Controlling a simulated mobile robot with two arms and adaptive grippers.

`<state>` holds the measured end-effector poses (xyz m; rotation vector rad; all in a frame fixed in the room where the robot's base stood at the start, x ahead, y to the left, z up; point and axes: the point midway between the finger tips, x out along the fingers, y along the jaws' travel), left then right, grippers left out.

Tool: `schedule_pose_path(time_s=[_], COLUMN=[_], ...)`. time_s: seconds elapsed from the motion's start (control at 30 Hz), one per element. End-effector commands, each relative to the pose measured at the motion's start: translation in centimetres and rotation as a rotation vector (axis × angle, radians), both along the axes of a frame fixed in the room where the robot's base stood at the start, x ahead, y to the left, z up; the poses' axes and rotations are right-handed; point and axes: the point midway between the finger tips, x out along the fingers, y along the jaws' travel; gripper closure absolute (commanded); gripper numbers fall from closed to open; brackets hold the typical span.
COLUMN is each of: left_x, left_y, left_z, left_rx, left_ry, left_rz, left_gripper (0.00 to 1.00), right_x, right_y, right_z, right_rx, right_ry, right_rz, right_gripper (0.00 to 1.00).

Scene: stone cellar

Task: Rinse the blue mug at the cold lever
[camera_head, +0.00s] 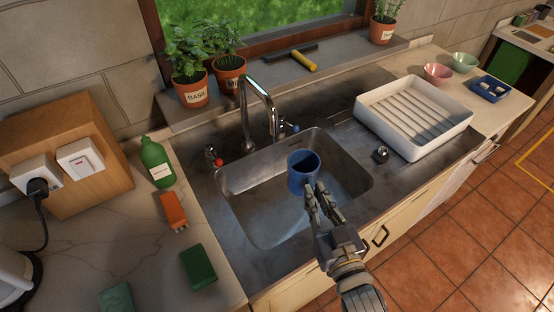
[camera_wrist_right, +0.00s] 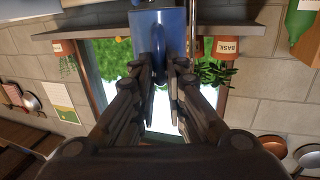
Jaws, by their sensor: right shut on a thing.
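The blue mug (camera_head: 296,179) is in my right gripper (camera_head: 314,195), held over the sink basin (camera_head: 247,195) with its open top facing up. In the right wrist view the mug (camera_wrist_right: 146,22) is at the top centre, with the gripper's fingers (camera_wrist_right: 173,68) closed on its handle. The curved metal tap (camera_head: 262,92) stands behind the basin, its spout end behind the mug and a little to its left. The cold lever with a blue tip (camera_head: 293,128) is right of the spout. The lever with a red tip (camera_head: 218,162) is to the left. I see no water stream. My left gripper is out of view.
A white draining tray (camera_head: 370,125) stands right of the basin, with a small dark knob (camera_head: 381,154) beside it. Potted herbs (camera_head: 193,92) line the sill.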

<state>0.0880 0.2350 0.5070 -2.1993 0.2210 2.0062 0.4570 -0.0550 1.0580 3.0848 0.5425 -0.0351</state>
Motion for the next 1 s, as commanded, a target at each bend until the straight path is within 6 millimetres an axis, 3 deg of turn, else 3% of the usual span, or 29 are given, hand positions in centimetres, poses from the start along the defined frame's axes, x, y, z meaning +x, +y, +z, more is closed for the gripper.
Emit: schedule_pose_path(time_s=[0.7, 1.0], left_x=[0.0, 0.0], left_y=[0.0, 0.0], left_z=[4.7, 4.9], left_rx=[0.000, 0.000], left_ry=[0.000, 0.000], left_rz=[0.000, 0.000], left_gripper=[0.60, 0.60], right_x=[-3.0, -3.3], right_y=[-3.4, -3.7], right_z=[4.1, 4.2], right_rx=[0.001, 0.002], right_ry=[-0.003, -0.005], right_rz=[0.000, 0.001], right_gripper=[1.00, 1.00])
